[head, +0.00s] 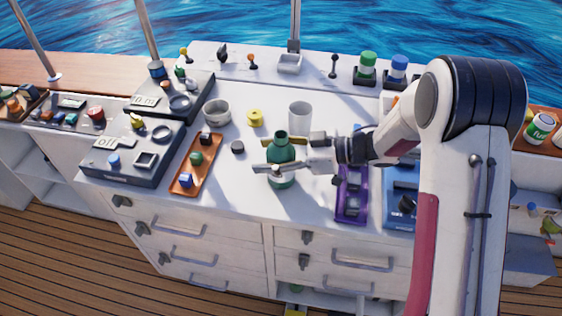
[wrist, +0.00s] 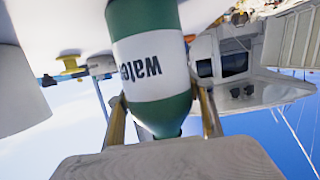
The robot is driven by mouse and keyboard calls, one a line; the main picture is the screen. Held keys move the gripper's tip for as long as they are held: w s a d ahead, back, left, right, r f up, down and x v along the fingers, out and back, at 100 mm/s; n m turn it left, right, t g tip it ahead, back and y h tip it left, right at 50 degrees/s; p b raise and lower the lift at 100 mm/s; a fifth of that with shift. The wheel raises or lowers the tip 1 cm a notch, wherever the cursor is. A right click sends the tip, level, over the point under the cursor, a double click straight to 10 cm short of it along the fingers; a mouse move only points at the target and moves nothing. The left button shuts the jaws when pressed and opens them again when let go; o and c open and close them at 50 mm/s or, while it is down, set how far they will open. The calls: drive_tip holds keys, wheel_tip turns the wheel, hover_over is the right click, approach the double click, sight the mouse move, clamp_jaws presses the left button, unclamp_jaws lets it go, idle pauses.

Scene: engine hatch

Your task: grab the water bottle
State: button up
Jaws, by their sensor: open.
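The water bottle (head: 281,149) is green with a white label and stands upright on the white counter, near its front edge. In the wrist view, the bottle (wrist: 150,70) shows large, with part of the word "water" on its label. My gripper (head: 290,155) is open, and its fingers reach in from the right around the bottle. In the wrist view, the fingers of my gripper (wrist: 160,98) stand on either side of the bottle. The front finger hides part of the bottle in the head view. I cannot tell whether either finger touches it.
A white cup (head: 300,115) stands just behind the bottle. A grey bowl (head: 216,111), a yellow spool (head: 254,118) and an orange tray (head: 184,183) lie to the left. A purple tray (head: 351,207) sits to the right. The counter's front edge is close.

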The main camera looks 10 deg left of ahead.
drive_tip(key=shift+a+f, duration=0.2)
drive_tip(key=shift+a, duration=0.5)
drive_tip(key=c, duration=1.4)
drive_tip(key=shift+c, duration=0.2)
